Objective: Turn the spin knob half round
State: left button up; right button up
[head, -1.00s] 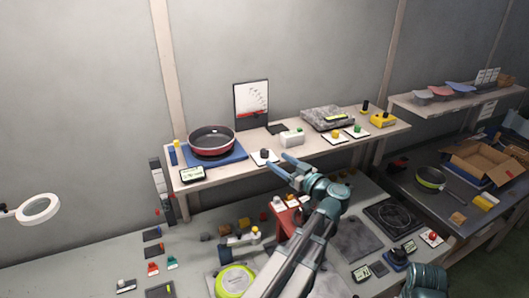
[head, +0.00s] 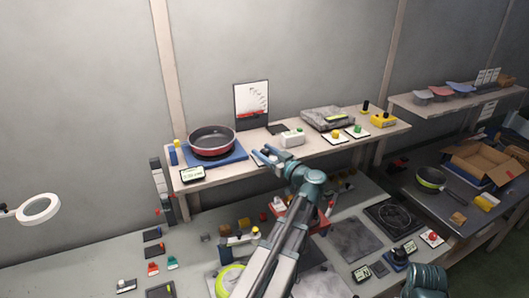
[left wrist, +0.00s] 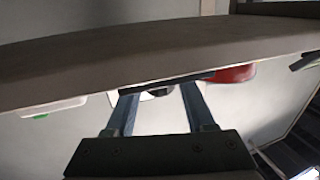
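The spin knob, which I take to be the dark knob on a small white plate (head: 256,162), is on the shelf right of the red pan. In the head view my left gripper (head: 264,154) covers most of it. In the left wrist view the two fingers (left wrist: 162,103) are open and apart. A dark plate edge with a small pale and dark piece (left wrist: 160,90) shows between their tips. Contact with the knob cannot be told. My right gripper is out of view; only part of that arm shows at the lower right.
The red pan (head: 212,141) sits on a blue mat left of my gripper, by a small display (head: 192,174). A white box with a green button (head: 291,139) stands close on the right. The shelf edge (head: 229,174) runs under my gripper.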

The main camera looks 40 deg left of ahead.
pick_arm(q)
grip_shut()
jog(key=shift+s+m+t, duration=0.1)
jog(key=shift+m+t, duration=0.2)
jog(key=m+t+h, duration=0.1)
jog(key=t, duration=0.2)
jog(key=shift+s+m, duration=0.15)
jog(key=shift+m, duration=0.25)
jog(key=m+t+h, duration=0.3)
jog(key=t, duration=0.1)
jog(key=shift+m+t, duration=0.3)
jog(key=m+t+h, duration=0.1)
jog(key=m+h, duration=0.1)
jog(key=m+t+h, duration=0.2)
jog(key=h, duration=0.1)
jog(key=m+t+h, duration=0.1)
jog(key=t+h, duration=0.1)
jog(key=shift+w+m+h, duration=0.3)
jog(key=shift+m+h, duration=0.1)
jog(key=shift+m+t+h, duration=0.4)
jog(key=shift+m+h, duration=0.7)
jog(key=shift+h, duration=0.5)
